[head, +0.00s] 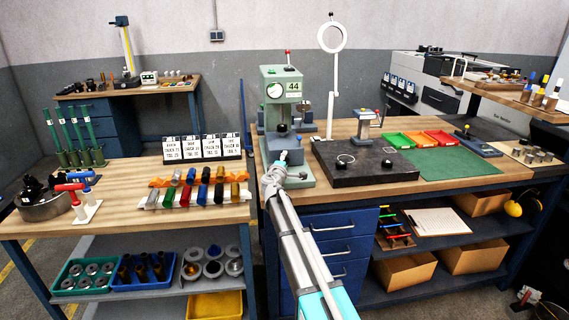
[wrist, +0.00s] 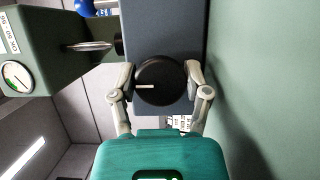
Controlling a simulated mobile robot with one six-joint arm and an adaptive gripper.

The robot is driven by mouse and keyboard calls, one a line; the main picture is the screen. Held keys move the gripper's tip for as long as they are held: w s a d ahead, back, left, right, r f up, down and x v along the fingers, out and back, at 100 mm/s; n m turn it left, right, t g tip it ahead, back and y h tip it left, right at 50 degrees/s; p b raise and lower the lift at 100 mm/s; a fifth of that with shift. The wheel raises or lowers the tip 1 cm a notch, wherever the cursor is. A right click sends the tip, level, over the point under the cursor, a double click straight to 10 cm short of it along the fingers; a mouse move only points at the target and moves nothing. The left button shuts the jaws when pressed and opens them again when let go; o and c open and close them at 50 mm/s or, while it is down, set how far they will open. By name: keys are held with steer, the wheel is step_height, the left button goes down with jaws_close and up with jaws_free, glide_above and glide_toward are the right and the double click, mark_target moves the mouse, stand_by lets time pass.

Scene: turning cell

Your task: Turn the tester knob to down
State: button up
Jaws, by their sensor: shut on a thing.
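The tester is a green machine (head: 270,90) labelled 44 with a round dial, standing at the left end of the right bench. In the wrist view its knob (wrist: 160,80) is round and black, on a dark grey box (wrist: 163,30). A short white mark on the knob points left in that picture. My gripper (wrist: 159,72) has one finger on each side of the knob and is shut on it. In the head view my gripper (head: 284,158) is at the tester's front, and I cannot clearly make out the gripped knob there.
A dark stone plate (head: 365,178) with a ring and black knobs lies right of the tester. Card stands (head: 205,148) and a rack of coloured handles (head: 197,198) are on the left bench. In the wrist view a green dial housing (wrist: 45,45) and a rod are close at left.

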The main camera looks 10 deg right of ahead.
stand_by(0.3)
steer(key=o, duration=1.1)
steer(key=shift+o, duration=0.2)
steer(key=shift+m, duration=0.3)
